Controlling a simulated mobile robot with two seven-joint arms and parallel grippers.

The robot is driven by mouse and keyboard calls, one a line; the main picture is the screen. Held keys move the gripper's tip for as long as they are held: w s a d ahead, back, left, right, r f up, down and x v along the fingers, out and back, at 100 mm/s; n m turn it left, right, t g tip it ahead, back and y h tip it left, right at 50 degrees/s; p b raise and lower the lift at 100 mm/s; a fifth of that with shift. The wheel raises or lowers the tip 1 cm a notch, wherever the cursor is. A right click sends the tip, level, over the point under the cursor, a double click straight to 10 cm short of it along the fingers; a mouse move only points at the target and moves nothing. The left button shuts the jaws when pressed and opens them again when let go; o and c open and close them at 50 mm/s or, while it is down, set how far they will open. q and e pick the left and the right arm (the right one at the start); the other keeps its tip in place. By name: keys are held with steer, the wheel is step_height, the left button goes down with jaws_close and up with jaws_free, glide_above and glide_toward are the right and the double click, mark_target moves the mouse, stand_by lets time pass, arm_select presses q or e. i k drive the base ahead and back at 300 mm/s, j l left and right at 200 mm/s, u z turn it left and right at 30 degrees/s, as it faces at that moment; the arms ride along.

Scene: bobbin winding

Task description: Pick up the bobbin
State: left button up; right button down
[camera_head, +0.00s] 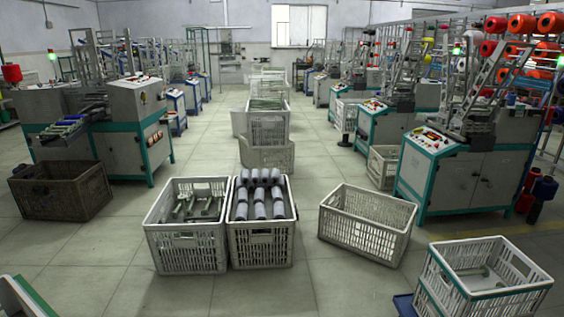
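Several pale bobbins with grey-white windings (260,192) lie in rows in a white slatted crate (262,246) on the floor in front of me. Some are stacked at the crate's far end, up to or above its rim. The crate to its left (187,251) holds several thin greenish-grey pieces, which may be bare bobbins (197,206); they are too small to tell. Neither of my grippers shows in the head view.
A tilted white crate (366,226) stands to the right, and another crate (485,278) is at the lower right. A brown crate (62,190) is at the left. Winding machines (468,165) line both sides. Floor in front of the middle crates is clear.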

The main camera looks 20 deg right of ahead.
mark_target(484, 270)
steer(key=i+z, duration=0.2)
steer(key=z, duration=1.7)
steer(key=i+l+u, duration=0.1)
steer(key=u, duration=0.3)
steer(key=i+l+u, duration=0.1)
steer(key=u, duration=0.3)
steer(key=i+l+u, duration=0.1)
steer(key=u, duration=0.3)
steer(key=i+l+u, duration=0.1)
steer(key=l+u, duration=0.15)
steer(key=l, duration=0.15)
steer(key=l+u, duration=0.2)
steer(key=l, duration=0.2)
steer(key=i+l+u, duration=0.1)
steer(key=l, duration=0.3)
steer(key=i+l+u, duration=0.1)
steer(key=l, duration=0.3)
steer(key=i+l, duration=0.1)
steer(key=l, duration=0.7)
steer(key=l+u, duration=0.1)
steer(key=l, duration=0.7)
